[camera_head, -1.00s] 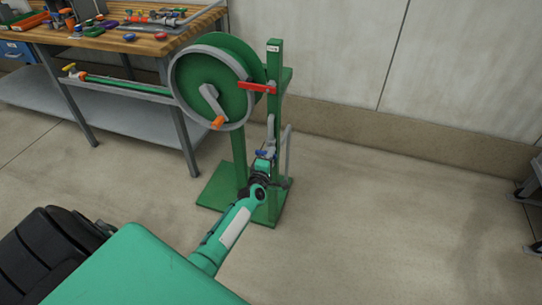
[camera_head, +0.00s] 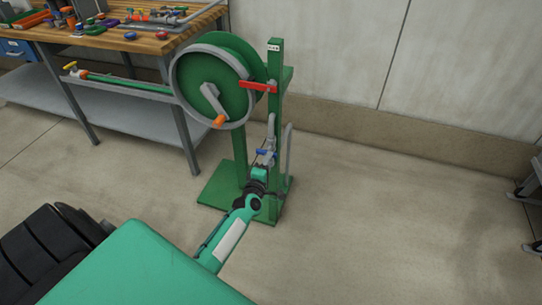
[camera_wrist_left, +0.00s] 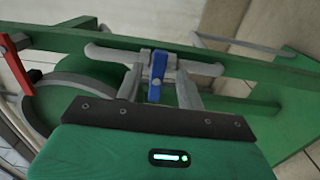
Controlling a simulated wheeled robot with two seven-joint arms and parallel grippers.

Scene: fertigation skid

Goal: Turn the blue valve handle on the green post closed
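The blue valve handle (camera_head: 266,153) sits on a grey pipe on the green post (camera_head: 275,95), low on the post in the head view. In the left wrist view the blue handle (camera_wrist_left: 158,67) stands upright in the picture, across the grey pipe (camera_wrist_left: 205,67). My left gripper (camera_head: 263,163) is just in front of the valve. In the left wrist view its two grey fingers (camera_wrist_left: 158,85) are apart, one on each side of the handle, with gaps visible between. My right gripper is not in view.
A green hose reel (camera_head: 215,85) and a red lever (camera_head: 257,87) are on the same stand, above the valve. A workbench (camera_head: 130,40) with tools and fittings stands at the left. The floor right of the stand is clear; a grey cart (camera_head: 530,190) shows at the right edge.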

